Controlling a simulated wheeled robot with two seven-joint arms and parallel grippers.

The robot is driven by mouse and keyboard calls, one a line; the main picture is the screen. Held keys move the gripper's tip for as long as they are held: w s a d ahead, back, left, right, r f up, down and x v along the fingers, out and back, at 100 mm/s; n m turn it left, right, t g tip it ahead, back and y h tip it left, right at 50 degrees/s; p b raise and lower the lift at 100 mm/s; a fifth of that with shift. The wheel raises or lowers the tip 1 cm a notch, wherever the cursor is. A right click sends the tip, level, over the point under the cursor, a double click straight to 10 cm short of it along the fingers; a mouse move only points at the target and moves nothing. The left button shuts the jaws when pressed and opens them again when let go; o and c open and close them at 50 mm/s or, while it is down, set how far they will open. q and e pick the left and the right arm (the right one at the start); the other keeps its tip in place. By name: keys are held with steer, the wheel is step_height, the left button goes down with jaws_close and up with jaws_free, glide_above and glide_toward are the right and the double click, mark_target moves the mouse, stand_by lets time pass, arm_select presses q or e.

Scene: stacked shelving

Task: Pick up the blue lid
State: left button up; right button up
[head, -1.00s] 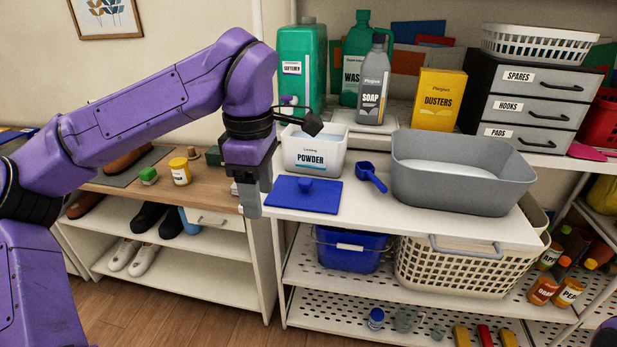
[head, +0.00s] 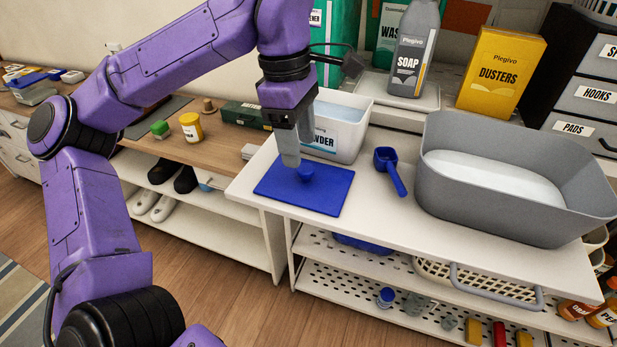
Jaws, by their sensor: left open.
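The blue lid (head: 328,195) is a flat square plate with a small round knob (head: 306,174) on top. It lies flat on the white shelf top, in front of the white powder tub (head: 346,140). My left gripper (head: 297,154) is open and points down over the back part of the lid. Its fingertips are close to the knob, with the nearer finger just left of it. I cannot tell whether the fingers straddle the knob or stay above it. My right gripper is not in view.
A blue scoop (head: 388,172) lies right of the lid, and a large grey basin (head: 460,205) stands farther right. The soap bottle (head: 410,55) and dusters box (head: 501,75) stand behind. The shelf's front edge is close to the lid.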

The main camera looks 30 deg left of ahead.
mark_target(305, 168)
arm_select(q)
steer(key=f, duration=0.3)
steer(key=f+p, duration=0.1)
steer(key=f, duration=0.1)
steer(key=shift+w+d+f, duration=0.3)
steer(key=shift+w+f, duration=0.05)
jaws_close()
steer(key=shift+r, duration=0.1)
